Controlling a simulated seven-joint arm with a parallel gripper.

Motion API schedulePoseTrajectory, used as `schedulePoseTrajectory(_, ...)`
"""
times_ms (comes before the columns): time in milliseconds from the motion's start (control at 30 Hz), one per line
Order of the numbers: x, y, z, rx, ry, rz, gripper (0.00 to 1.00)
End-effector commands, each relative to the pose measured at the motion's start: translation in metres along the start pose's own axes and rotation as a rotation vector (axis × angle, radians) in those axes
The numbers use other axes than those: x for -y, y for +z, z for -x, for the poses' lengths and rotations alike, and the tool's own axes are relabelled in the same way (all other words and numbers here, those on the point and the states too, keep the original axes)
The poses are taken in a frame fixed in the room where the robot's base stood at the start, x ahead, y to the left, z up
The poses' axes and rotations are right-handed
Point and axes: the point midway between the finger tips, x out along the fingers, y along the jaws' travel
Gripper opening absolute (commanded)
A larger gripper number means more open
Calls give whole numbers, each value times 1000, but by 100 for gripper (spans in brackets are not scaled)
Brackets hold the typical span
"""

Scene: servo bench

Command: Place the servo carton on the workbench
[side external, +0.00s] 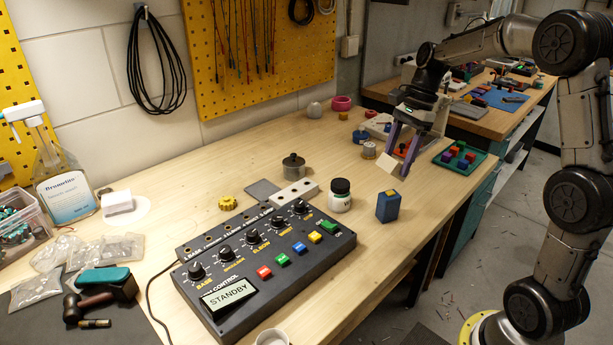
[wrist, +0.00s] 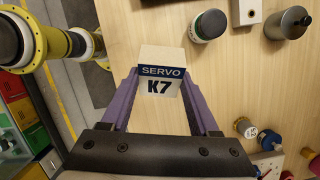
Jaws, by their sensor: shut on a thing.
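The servo carton (wrist: 161,58) is a small cream box with a blue "SERVO" band and "K7" in dark print, seen in the wrist view. My gripper (wrist: 160,88) has its purple fingers shut on the carton's two sides. In the side external view the carton (side external: 387,167) hangs from my gripper (side external: 392,160), its lower end tilted. It appears to be above the wooden workbench (side external: 345,270), near the bench's right edge. The exact gap beneath it cannot be told.
A blue box (side external: 387,207) stands on the bench below the carton in the side view. A white jar (side external: 340,196) and the control panel (side external: 262,262) are to its left. A green tray of blocks (side external: 459,158) lies to the right. Bare wood shows between them.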

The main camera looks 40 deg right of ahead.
Motion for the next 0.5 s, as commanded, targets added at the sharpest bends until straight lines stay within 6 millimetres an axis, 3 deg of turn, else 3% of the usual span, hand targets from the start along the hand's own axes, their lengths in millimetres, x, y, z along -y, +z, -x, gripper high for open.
schedulePoseTrajectory(100, 35, 23, 4, 156, -91, -238, 6)
schedulePoseTrajectory(233, 75, 32, 16, 323, -227, -474, 6)
schedulePoseTrajectory(400, 118, 20, 29, 501, -407, -676, 6)
schedulePoseTrajectory(500, 132, 8, 29, 580, -485, -732, 6)
